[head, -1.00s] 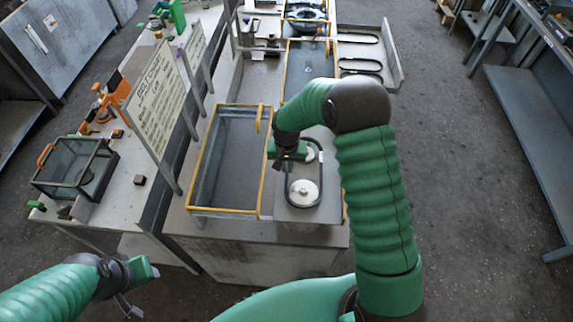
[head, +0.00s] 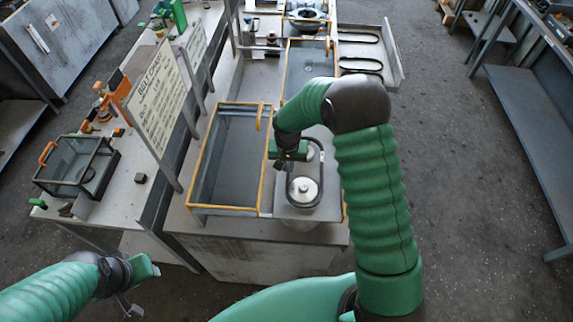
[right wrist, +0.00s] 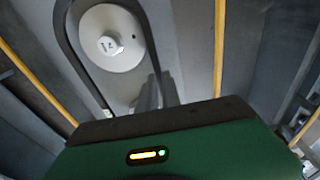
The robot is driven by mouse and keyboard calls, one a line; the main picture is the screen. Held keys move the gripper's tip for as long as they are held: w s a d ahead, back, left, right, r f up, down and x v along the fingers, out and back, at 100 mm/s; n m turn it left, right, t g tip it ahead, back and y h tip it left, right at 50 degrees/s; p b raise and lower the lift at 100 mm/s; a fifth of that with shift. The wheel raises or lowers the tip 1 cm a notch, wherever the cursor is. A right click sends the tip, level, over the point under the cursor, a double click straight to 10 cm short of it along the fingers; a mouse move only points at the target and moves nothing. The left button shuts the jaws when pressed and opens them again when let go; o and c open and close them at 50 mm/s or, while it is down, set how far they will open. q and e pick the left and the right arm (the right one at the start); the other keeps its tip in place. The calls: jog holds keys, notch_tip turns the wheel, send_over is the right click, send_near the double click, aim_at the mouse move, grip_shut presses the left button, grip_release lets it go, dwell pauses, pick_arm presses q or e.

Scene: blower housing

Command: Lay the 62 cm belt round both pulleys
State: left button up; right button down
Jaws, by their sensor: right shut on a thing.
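The dark belt (head: 321,170) forms a long loop above the housing plate in the head view. It encircles the near white pulley (head: 304,190) and reaches to the far white pulley (head: 309,153), which my gripper partly hides. My right gripper (head: 284,162) is shut on the belt at its left side. In the right wrist view, belt strands (right wrist: 73,55) run on both sides of a pale pulley (right wrist: 112,38). I cannot tell whether the belt touches the pulleys or sits in their grooves. My left gripper (head: 134,290) is low at left, away from the housing; its jaws are unclear.
Yellow-edged glass covers (head: 228,158) stand left of and behind the pulleys. A tray (head: 391,60) at the back right holds other dark belts. A belt chart sign (head: 155,103) stands to the left.

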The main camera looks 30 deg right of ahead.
jog(key=shift+w, duration=0.1)
jog(key=shift+f, duration=0.15)
jog(key=shift+a+f+b, duration=0.15)
jog(key=shift+f+b, duration=0.25)
jog(key=shift+b, duration=0.05)
jog(key=shift+f, duration=0.1)
dwell(0.4)
jog(key=shift+f+b, duration=0.3)
jog(key=c, duration=1.5)
grip_release()
jog(key=shift+o, duration=0.2)
